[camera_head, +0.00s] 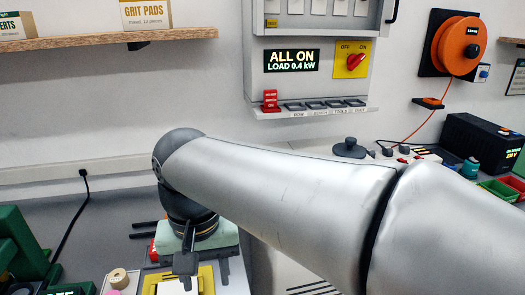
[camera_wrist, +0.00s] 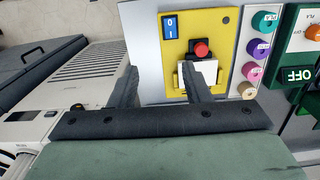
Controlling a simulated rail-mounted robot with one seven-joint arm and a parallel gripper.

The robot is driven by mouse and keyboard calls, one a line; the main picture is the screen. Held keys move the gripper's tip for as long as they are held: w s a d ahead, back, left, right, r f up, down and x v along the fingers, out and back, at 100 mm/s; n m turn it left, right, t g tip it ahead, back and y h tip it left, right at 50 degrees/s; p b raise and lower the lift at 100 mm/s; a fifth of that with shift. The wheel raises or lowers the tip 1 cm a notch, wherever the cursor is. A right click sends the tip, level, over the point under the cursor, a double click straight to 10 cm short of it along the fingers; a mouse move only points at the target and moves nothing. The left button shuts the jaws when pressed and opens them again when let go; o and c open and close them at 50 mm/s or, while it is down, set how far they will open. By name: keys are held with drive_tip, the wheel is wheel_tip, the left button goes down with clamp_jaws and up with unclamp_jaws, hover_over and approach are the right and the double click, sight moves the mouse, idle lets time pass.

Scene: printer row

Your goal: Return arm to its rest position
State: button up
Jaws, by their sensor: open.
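My gripper (camera_wrist: 160,76) is open in the wrist view, its two dark fingers spread apart. Nothing shows held between them. Beyond the fingers is a yellow panel (camera_wrist: 228,50) with a red button (camera_wrist: 201,49), a blue I/O switch (camera_wrist: 170,26) and a white block or card (camera_wrist: 206,72). One finger overlaps the card in the picture; whether they touch I cannot tell. In the head view my arm reaches from the right across the bench and bends down at the left. The gripper end is low there, over the yellow panel (camera_head: 206,280), and partly hidden.
Coloured spools (camera_wrist: 257,48) line the panel's right side, beside a green machine (camera_wrist: 298,73) marked OFF. A pale vented machine (camera_wrist: 85,75) stands left. Above the arm hangs a wall cabinet (camera_head: 300,75); a shelf (camera_head: 110,40) is upper left. An orange reel (camera_head: 458,45) is upper right.

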drive_tip(key=d+f+m+p, duration=0.1)
drive_tip(key=d+f, duration=0.2)
drive_tip(key=d, duration=0.5)
drive_tip(key=s+d+f+m+p, duration=0.1)
drive_tip(key=d+f, duration=0.3)
drive_tip(key=d, duration=0.5)
drive_tip(key=d+f+m+p, duration=0.1)
drive_tip(key=d+f, duration=0.3)
drive_tip(key=d, duration=0.5)
drive_tip(key=shift+s+f+t, duration=0.25)
drive_tip(key=shift+s+t, duration=0.05)
drive_tip(key=shift+s, duration=0.05)
drive_tip(key=shift+d, duration=0.1)
